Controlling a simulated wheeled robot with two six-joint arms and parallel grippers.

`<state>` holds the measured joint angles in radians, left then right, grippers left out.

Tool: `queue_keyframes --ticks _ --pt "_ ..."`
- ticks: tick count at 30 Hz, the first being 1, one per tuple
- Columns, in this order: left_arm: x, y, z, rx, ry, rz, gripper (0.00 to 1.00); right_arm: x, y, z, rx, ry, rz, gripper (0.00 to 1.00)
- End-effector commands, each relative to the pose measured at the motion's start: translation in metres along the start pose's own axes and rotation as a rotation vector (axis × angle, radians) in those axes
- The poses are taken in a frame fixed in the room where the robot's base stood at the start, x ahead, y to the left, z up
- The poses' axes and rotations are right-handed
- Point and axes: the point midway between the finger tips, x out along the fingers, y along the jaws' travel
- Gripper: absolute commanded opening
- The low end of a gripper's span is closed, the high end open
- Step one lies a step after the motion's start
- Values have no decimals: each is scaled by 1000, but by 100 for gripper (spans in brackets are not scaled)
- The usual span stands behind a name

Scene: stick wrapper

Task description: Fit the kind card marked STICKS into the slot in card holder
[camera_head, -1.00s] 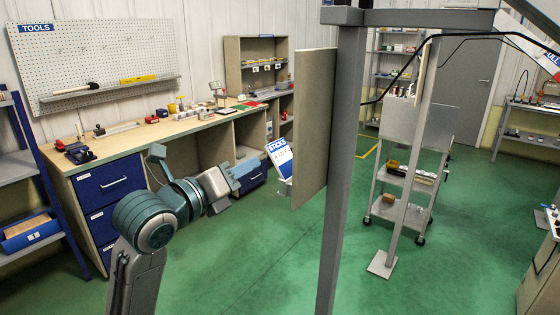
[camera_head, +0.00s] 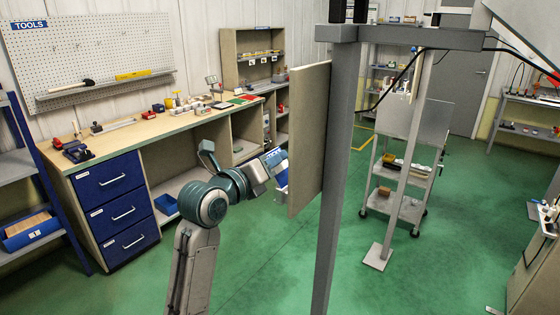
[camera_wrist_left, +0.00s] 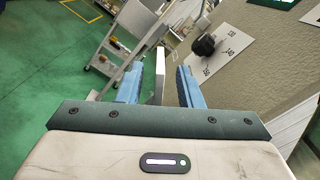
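My right gripper is not in view.
In the left wrist view a grey-beige panel face with a black knob (camera_wrist_left: 204,46) and a numbered white dial plate (camera_wrist_left: 230,50) lies at the right. A grey post (camera_head: 336,190) stands beside the panel. A wheeled cart (camera_head: 402,185) is behind.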

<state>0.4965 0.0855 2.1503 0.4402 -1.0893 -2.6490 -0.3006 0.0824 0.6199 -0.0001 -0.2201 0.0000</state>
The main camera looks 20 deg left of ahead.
Motion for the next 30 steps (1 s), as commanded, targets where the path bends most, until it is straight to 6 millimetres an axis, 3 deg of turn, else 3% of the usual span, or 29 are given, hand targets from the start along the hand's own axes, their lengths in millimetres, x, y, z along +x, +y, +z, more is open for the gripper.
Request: queue_keyframes --ticks 6,11,12,30 --pt "1 0 0 0 0 0 33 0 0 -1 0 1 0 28" --pt "1 0 0 0 0 0 1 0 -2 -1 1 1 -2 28" --pt "1 0 0 0 0 0 0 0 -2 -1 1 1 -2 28" --pt "1 -7 9 1 -3 -3 0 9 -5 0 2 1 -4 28"
